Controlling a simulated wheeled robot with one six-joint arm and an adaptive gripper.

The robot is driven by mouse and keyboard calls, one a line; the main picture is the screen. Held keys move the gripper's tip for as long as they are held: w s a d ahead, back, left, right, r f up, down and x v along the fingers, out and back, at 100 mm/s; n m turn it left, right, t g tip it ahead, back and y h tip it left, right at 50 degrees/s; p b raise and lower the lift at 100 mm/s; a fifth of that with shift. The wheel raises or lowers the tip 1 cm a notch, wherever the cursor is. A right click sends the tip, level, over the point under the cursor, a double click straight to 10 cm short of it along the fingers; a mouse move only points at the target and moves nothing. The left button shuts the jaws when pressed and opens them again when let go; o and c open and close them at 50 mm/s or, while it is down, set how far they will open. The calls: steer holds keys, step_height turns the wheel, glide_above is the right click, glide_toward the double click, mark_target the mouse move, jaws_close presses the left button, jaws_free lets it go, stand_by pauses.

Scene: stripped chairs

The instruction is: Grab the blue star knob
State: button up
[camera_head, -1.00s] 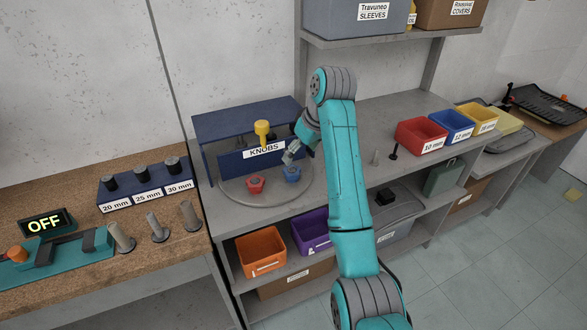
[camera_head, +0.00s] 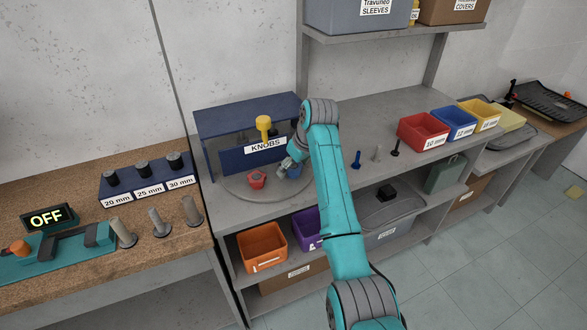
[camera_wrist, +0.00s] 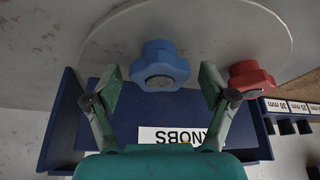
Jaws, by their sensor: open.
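The blue star knob (camera_wrist: 160,66) stands on the round grey turntable in front of the KNOBS rack. In the wrist view it lies between the tips of my two fingers, with a gap on each side. In the head view the blue knob (camera_head: 295,171) is partly hidden by my gripper (camera_head: 284,166), which is right beside it. My gripper (camera_wrist: 161,76) is open and holds nothing. A red star knob (camera_wrist: 250,78) sits next to the blue one, just outside the finger on the right; it also shows in the head view (camera_head: 257,179).
The dark blue KNOBS rack (camera_head: 235,120) stands behind the turntable (camera_head: 243,191), with a yellow knob (camera_head: 263,124) upright there. Several pegs, including a blue one (camera_head: 356,160), stand to the right of my arm. Orange (camera_head: 262,246) and purple bins sit on the lower shelf.

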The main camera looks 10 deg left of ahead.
steer(key=c, duration=1.3)
steer(key=shift+o, duration=0.2)
